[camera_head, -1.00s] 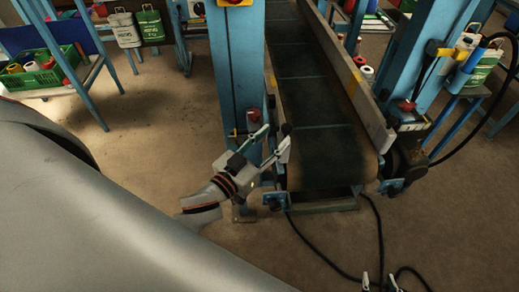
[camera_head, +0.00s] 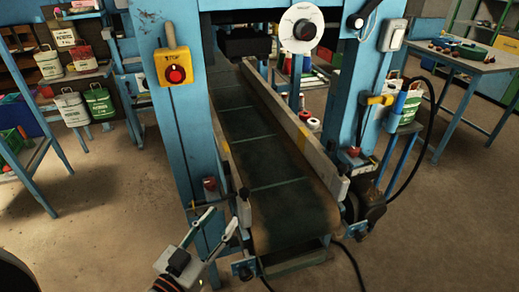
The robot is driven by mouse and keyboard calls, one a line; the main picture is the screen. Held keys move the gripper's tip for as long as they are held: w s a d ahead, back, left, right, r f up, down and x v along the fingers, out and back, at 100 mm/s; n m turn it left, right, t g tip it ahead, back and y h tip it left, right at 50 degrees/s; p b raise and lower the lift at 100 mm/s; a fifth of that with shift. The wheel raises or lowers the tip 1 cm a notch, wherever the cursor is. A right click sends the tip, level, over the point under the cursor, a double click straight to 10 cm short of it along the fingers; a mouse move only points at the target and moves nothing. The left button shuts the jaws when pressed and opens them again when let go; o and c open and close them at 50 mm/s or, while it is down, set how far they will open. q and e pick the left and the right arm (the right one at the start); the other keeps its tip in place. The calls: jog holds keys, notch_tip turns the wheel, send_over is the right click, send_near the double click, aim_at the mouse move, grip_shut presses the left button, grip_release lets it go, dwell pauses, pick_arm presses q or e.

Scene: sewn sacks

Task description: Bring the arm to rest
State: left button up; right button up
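My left gripper (camera_head: 224,216) shows at the bottom of the head view, left of the middle. Its two pale fingers stand apart, with nothing between them. In the picture it overlaps the foot of the blue left post (camera_head: 172,118), just left of the conveyor's near end. I cannot tell whether it touches the post. Most of my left arm is out of view, apart from a dark part in the lower left corner. My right gripper is not in view.
The dark conveyor belt (camera_head: 262,165) runs away between two blue posts. A yellow stop box (camera_head: 173,66) is on the left post. Sacks (camera_head: 99,101) stand at the left. A table (camera_head: 462,62) stands at the right. Cables lie by the conveyor. The floor at the right is clear.

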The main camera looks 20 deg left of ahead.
pick_arm(q)
jog(key=s+a+f+m+g+y, duration=0.2)
jog(key=s+a+f+g+y, duration=0.25)
jog(key=a, duration=0.25)
jog(key=s+a+f+m+g+y, duration=0.3)
jog(key=s+a+f+g+y, duration=0.15)
jog(key=a+f+g, duration=0.2)
jog(key=d+f+n+t+h, duration=0.2)
jog(key=d+f+t+h, duration=0.2)
jog(key=d+f+h, duration=0.4)
jog(key=w+d+f, duration=0.1)
jog(key=d+f, duration=0.4)
jog(key=d, duration=0.2)
jog(key=shift+d+n, duration=0.15)
jog(key=shift+n, duration=0.25)
jog(key=shift+o, duration=0.5)
dwell(0.8)
